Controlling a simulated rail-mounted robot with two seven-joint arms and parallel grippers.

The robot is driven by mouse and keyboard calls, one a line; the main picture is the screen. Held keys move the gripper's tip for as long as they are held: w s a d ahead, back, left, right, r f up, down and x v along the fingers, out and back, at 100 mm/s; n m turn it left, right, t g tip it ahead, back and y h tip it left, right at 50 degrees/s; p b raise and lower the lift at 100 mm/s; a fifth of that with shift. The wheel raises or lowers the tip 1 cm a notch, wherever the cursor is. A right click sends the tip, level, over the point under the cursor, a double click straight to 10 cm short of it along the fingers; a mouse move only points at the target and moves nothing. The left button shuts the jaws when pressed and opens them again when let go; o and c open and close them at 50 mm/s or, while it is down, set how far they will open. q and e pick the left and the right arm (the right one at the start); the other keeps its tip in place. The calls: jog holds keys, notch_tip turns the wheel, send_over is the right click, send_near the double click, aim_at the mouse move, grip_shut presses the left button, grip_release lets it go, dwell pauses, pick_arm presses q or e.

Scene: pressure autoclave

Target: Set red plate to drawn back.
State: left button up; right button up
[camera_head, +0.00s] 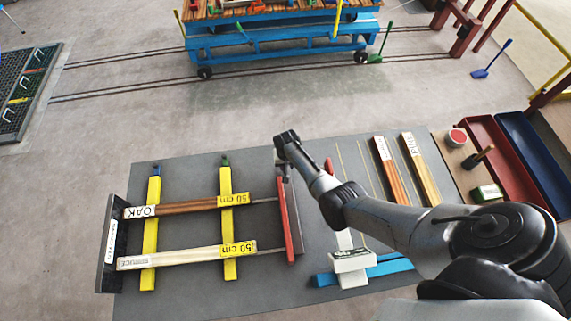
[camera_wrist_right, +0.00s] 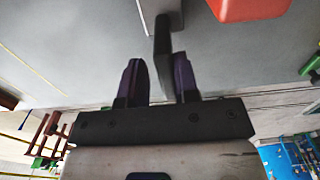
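The red plate (camera_head: 289,225) stands upright at the right end of the rack in the head view. Thin rods join it toward the timber bars. My right gripper (camera_head: 284,172) is above the far end of the plate, pointing down. In the right wrist view its two dark fingers (camera_wrist_right: 159,85) are apart. A dark narrow bar (camera_wrist_right: 163,48) reaches down between them, with gaps showing on both sides; I cannot tell what it belongs to. A red piece (camera_wrist_right: 250,8) shows at the top; I cannot tell if it is the plate. My left gripper is not in view.
The oak bar (camera_head: 180,207) and spruce bar (camera_head: 180,258) lie across yellow supports (camera_head: 153,220), left of the plate. A black end plate (camera_head: 108,250) stands at far left. A red-tipped piece (camera_head: 329,166) stands right of the gripper. Red and blue trays (camera_head: 535,150) lie at right.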

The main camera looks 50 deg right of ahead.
jog(key=shift+o, duration=1)
notch_tip(320, 180, up, 14)
jog(key=p, duration=0.2)
jog(key=shift+f, duration=0.1)
jog(key=shift+w, duration=0.1)
